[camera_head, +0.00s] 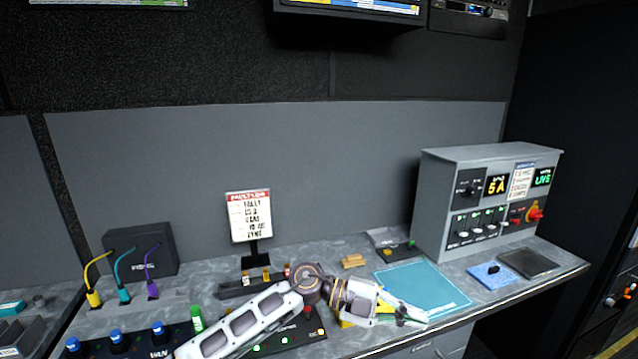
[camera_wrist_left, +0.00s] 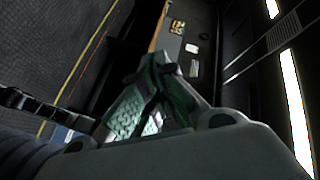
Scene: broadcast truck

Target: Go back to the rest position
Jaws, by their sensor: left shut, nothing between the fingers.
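My left arm reaches in from the bottom of the head view, bent at a round joint above the counter. Its gripper (camera_head: 412,313) is low over the counter's front edge, near the lower edge of the teal mat (camera_head: 436,278). The gripper is shut with nothing in it. In the left wrist view the green-padded fingers (camera_wrist_left: 160,98) are together, with dark floor and wall strips beyond them. A yellow thing (camera_head: 347,322) shows partly behind my forearm; what it is I cannot tell. My right gripper is in neither view.
A grey control box (camera_head: 433,200) with switches and a red knob stands at the right. A sign (camera_head: 249,216) stands at mid-counter. A blue pad (camera_head: 492,275) and a dark tray (camera_head: 528,263) lie before the box. Yellow, teal and purple plugs (camera_head: 124,294) stand at left.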

